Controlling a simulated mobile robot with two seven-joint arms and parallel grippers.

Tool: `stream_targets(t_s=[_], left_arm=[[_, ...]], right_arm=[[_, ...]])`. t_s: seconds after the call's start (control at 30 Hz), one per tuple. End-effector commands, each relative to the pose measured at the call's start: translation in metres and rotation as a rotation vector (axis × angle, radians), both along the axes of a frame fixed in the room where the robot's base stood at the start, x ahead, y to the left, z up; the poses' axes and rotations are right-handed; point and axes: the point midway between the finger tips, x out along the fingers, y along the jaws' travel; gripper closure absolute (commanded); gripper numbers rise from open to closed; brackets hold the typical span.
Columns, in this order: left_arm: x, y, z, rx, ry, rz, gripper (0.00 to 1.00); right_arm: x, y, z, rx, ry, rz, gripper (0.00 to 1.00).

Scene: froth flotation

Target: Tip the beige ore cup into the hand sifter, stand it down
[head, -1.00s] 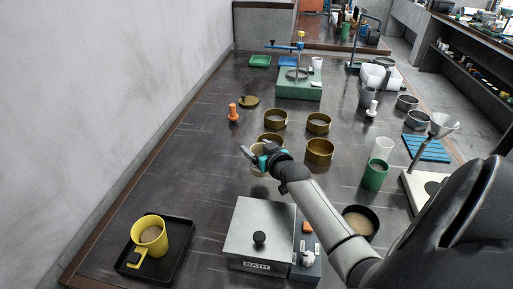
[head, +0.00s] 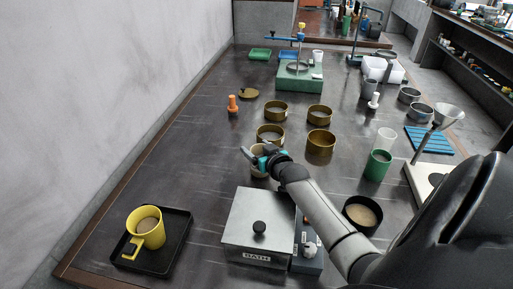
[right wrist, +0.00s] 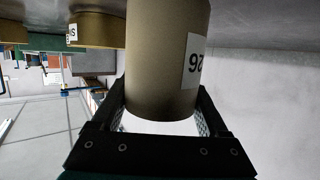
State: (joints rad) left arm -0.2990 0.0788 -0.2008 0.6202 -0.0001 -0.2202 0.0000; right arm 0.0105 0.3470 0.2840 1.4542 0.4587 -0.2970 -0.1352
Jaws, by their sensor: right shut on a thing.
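The beige ore cup (head: 257,168) is in my right gripper (head: 262,157), behind the metal bath box in the head view. In the right wrist view the cup (right wrist: 166,60) fills the middle between the fingers, with a white "26" label showing upside down. The right gripper is shut on it. The cup looks upright; its inside and whether its base touches the table cannot be told. A yellow cup with a side handle, seemingly the hand sifter (head: 151,239), stands on a black tray (head: 178,248) at front left, with brownish material inside. My left gripper is out of view.
The metal bath box (head: 250,215) is just in front of the held cup. Brass sieves (head: 320,143) stand close behind and right. A dark bowl (head: 350,222), green cup (head: 377,168) and orange-topped piece (head: 233,104) stand around. The table's left middle is clear.

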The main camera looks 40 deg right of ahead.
Motion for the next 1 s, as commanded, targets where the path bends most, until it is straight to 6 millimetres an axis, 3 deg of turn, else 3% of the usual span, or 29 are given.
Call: stream_targets(t_s=[0.47,0.5,0.67,1.0], left_arm=[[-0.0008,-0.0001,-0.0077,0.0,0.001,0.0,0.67],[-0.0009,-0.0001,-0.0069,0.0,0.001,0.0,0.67],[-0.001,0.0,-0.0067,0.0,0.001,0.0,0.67],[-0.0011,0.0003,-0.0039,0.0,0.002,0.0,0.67]], right_arm=[[0.0002,-0.0001,-0.0102,0.0,-0.001,0.0,0.77],[0.0001,0.0,-0.0094,0.0,-0.001,0.0,0.18],[0.0001,0.0,-0.009,0.0,-0.001,0.0,0.0],[0.0003,0.0001,-0.0029,0.0,-0.001,0.0,0.0]])
